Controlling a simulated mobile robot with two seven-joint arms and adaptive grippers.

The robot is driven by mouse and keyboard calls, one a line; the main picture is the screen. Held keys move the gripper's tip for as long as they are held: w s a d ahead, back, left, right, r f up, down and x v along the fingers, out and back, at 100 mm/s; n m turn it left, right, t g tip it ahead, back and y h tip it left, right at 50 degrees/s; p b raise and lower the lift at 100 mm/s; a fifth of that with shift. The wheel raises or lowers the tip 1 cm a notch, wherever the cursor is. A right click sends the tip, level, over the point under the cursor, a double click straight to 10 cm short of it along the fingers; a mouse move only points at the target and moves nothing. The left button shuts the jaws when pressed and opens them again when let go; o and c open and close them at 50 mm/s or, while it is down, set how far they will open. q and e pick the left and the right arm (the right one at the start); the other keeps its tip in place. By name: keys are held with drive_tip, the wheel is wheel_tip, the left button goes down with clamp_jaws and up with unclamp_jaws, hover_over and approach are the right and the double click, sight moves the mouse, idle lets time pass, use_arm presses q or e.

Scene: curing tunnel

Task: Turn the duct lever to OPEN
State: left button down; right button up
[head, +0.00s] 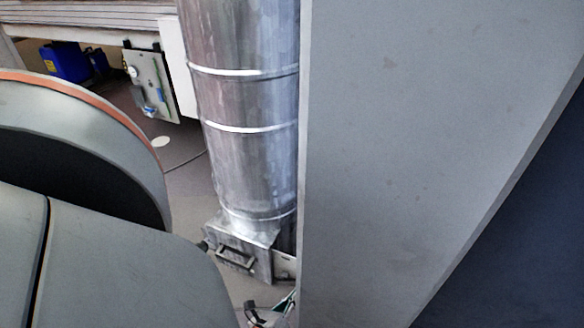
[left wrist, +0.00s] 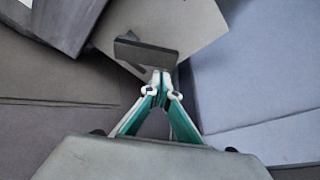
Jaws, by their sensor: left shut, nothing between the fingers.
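A silver metal duct (head: 245,130) runs down to a square metal box (head: 225,238) near the floor. A dark bar-shaped handle (head: 236,262) sits on the box's front. My left gripper (head: 278,306) shows in part at the bottom edge of the head view, low and to the right of the handle. In the left wrist view the gripper (left wrist: 161,80) is shut and empty. Its tips are at the lower edge of a dark bar (left wrist: 145,52) before a pale plate (left wrist: 185,22); I cannot tell whether they touch. No OPEN marking is readable. My right gripper is not in view.
A large grey panel (head: 410,130) fills the right of the head view, close beside the duct. A pale board with fittings (head: 150,82) and a blue container (head: 64,62) stand at the back left. Some floor left of the duct is clear.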

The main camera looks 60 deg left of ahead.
sight(283, 283)
use_arm(q)
drive_tip(key=shift+a+r, duration=0.15)
drive_tip(key=shift+r, duration=0.1)
idle(0.3)
drive_tip(key=shift+a+r+n+t, duration=0.1)
drive_tip(key=shift+r+n+t, duration=0.2)
drive_tip(key=shift+n, duration=0.1)
drive_tip(key=shift+s+a+r+n+t+h, duration=0.15)
drive_tip(key=shift+a+r+n+t, duration=0.1)
drive_tip(key=shift+r+n, duration=0.25)
drive_tip(key=shift+s+a+r+n+t+h, duration=0.15)
drive_tip(key=shift+r+n+t, duration=0.1)
drive_tip(key=shift+n, duration=0.45)
drive_tip(key=shift+s+a+r+n+t, duration=0.35)
drive_tip(key=shift+s+a+r+n, duration=0.15)
drive_tip(key=shift+n, duration=0.4)
drive_tip(key=shift+s+a+r+n+t, duration=0.4)
drive_tip(key=shift+a+r+n, duration=0.1)
drive_tip(key=shift+n, duration=0.4)
drive_tip(key=shift+s+a, duration=0.1)
